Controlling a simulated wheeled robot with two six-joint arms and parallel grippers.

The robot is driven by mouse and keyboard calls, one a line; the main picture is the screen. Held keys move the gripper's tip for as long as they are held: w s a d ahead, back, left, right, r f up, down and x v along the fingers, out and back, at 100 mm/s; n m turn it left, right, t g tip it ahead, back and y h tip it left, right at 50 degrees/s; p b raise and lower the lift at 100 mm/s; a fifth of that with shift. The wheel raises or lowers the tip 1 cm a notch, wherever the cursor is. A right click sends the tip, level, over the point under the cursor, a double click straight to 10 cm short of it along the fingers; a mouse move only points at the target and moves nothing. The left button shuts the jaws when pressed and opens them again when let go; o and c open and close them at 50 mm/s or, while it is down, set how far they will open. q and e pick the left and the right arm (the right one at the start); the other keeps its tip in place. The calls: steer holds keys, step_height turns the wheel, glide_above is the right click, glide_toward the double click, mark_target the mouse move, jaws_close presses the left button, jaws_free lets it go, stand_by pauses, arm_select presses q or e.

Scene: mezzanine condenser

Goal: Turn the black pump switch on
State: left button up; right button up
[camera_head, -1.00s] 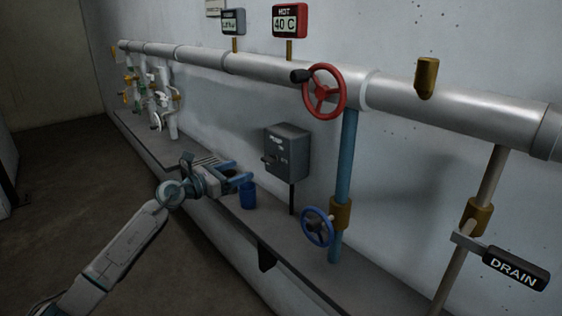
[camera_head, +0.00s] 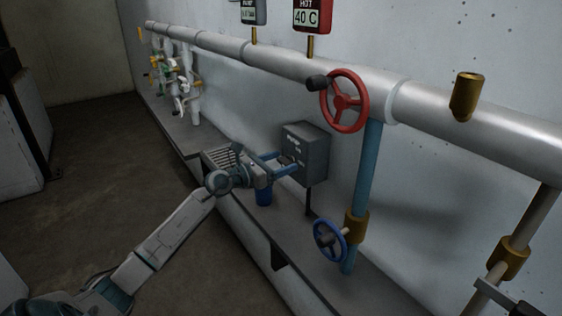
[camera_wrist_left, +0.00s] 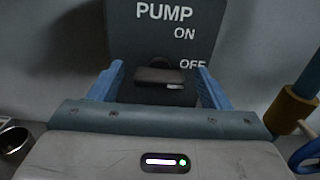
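The dark grey pump box (camera_head: 308,152) is fixed to the wall above the ledge. In the left wrist view its face (camera_wrist_left: 188,20) reads PUMP, with ON above OFF. The black pump switch lever (camera_wrist_left: 160,75) sticks out of the face toward the camera, just below the OFF label's height. My left gripper (camera_head: 285,164) is at the front of the box. In the left wrist view its two blue fingers (camera_wrist_left: 159,84) stand apart on either side of the lever, with gaps between. My right gripper is not in view.
A blue handwheel (camera_head: 329,240) and a blue pipe (camera_head: 365,175) stand right of the box. A red handwheel (camera_head: 345,100) is above. Floor on the left is open.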

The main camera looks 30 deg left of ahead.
arm_select(q)
steer(key=c, duration=0.7)
steer(key=shift+c, duration=1.2)
steer(key=shift+r+n+p, duration=0.2)
steer(key=shift+n+p, duration=0.7)
steer(key=shift+p, duration=0.15)
steer(key=n+p, duration=0.5)
steer(key=shift+a, duration=0.15)
steer(key=n+p, duration=0.3)
steer(key=shift+f+n+p, duration=0.15)
steer(key=shift+n+p, duration=0.15)
steer(key=shift+n, duration=0.1)
steer(key=shift+f+n+p, duration=0.15)
steer(key=shift+n+p, duration=0.4)
steer(key=shift+n, duration=0.15)
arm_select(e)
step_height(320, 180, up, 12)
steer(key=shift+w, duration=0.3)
